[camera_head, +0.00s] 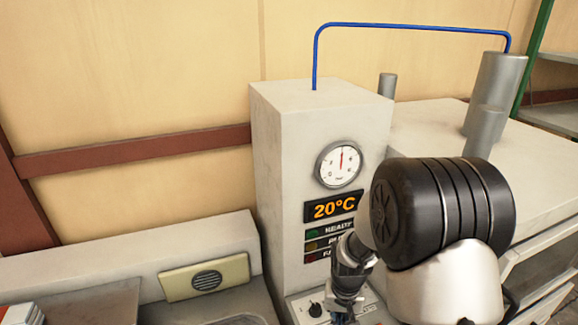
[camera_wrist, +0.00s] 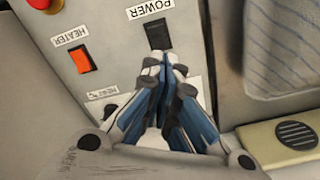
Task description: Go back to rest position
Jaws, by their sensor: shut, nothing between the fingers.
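My gripper (camera_head: 350,262) is in front of the lower part of the machine (camera_head: 290,150), just above its control panel. In the wrist view my gripper (camera_wrist: 166,65) is shut and empty, its fingertips together just below the black POWER switch (camera_wrist: 158,34). I cannot tell whether the fingertips touch the panel. An orange-red HEATER switch (camera_wrist: 84,59) is to the left of the fingers. Another label lies partly behind the fingers. In the head view my arm hides part of the status labels and the panel's right side.
The machine has a round gauge (camera_head: 339,164) and a display (camera_head: 334,208) reading 20°C. A beige vented box (camera_head: 205,278) lies on the left. A grey cylinder (camera_head: 495,85) with a blue pipe (camera_head: 410,25) stands at the back right. A red button (camera_wrist: 42,4) shows at top left in the wrist view.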

